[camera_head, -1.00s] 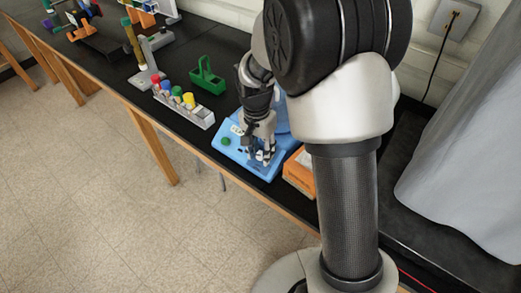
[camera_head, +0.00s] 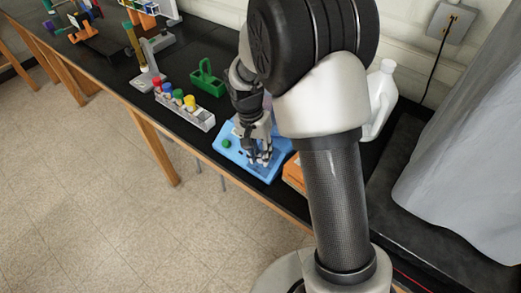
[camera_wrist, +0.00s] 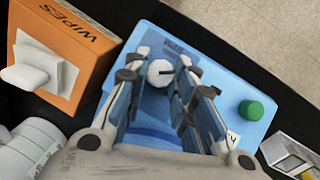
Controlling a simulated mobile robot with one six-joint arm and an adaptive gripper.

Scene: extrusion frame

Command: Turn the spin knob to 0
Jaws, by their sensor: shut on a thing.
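The blue device (camera_head: 232,152) sits near the front edge of the black bench, and it also fills the middle of the wrist view (camera_wrist: 225,75). Its white round spin knob (camera_wrist: 159,72) has a dark pointer line that points to the right in the wrist view. My gripper (camera_wrist: 161,80) has its two fingers on either side of the knob, shut on it. In the head view my gripper (camera_head: 258,160) reaches down onto the device and hides the knob. A green button (camera_wrist: 251,110) is right of the knob. Scale marks around the knob are not readable.
An orange wipes box (camera_wrist: 62,45) stands close beside the device. A rack with colored-cap tubes (camera_head: 185,108) and a green holder (camera_head: 207,80) are to the left. A white jug (camera_head: 382,100) stands behind my arm.

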